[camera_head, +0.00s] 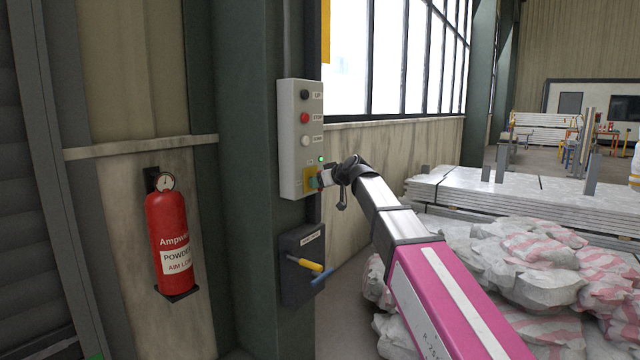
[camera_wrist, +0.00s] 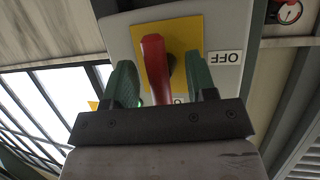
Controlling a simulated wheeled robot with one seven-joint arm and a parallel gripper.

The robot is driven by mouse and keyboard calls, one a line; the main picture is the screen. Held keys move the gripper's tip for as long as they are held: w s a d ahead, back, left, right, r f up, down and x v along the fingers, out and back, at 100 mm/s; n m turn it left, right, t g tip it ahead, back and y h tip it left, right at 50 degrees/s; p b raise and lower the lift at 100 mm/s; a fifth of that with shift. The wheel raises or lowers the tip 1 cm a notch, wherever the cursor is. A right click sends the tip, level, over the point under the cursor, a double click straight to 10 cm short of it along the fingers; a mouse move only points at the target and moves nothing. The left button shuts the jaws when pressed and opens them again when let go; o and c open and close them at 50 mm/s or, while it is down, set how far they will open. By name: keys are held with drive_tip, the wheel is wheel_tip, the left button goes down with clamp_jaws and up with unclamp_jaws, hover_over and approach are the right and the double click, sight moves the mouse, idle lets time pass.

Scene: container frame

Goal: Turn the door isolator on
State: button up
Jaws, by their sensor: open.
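The door isolator is a red handle (camera_wrist: 155,68) on a yellow plate (camera_wrist: 186,38), low on a grey control box (camera_head: 290,135). The wrist view shows the box upside down. My gripper (camera_head: 318,180) is at the yellow plate, reaching in from the right in the head view. In the wrist view its two green fingers (camera_wrist: 162,82) are open, one on each side of the red handle, with a gap visible on both sides. An OFF label (camera_wrist: 225,57) is beside the plate. Another label is mostly hidden behind the gripper. In the head view the gripper largely hides the handle.
The box also has a black button (camera_head: 304,95), a red button (camera_head: 304,118), a pale button (camera_head: 305,141) and a lit green lamp (camera_head: 322,160). Below is a dark box with a yellow handle (camera_head: 304,264). A fire extinguisher (camera_head: 172,240) hangs left; wrapped bags (camera_head: 540,270) lie right.

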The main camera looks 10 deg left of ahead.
drive_tip(key=v, duration=1)
drive_tip(key=s+d+f+m+g+h, duration=0.1)
drive_tip(key=d+f+m+h, duration=0.1)
drive_tip(key=d+f, duration=0.6)
drive_tip(key=s+d+f+m+g+h, duration=0.15)
drive_tip(key=d+f, duration=0.25)
drive_tip(key=f, duration=0.8)
drive_tip(key=d+f+m+h, duration=0.25)
drive_tip(key=d+f, duration=0.35)
drive_tip(key=f, duration=0.5)
drive_tip(key=s+d+f+m+g+h, duration=0.2)
drive_tip(key=s+d+f, duration=0.6)
drive_tip(key=f, duration=0.2)
drive_tip(key=s+d+f+m+g+h, duration=0.3)
drive_tip(key=s+d+f, duration=0.5)
drive_tip(key=f, duration=0.3)
drive_tip(key=shift+s+d+f, duration=0.25)
drive_tip(key=shift+d+f, duration=0.05)
drive_tip(key=shift+d, duration=0.5)
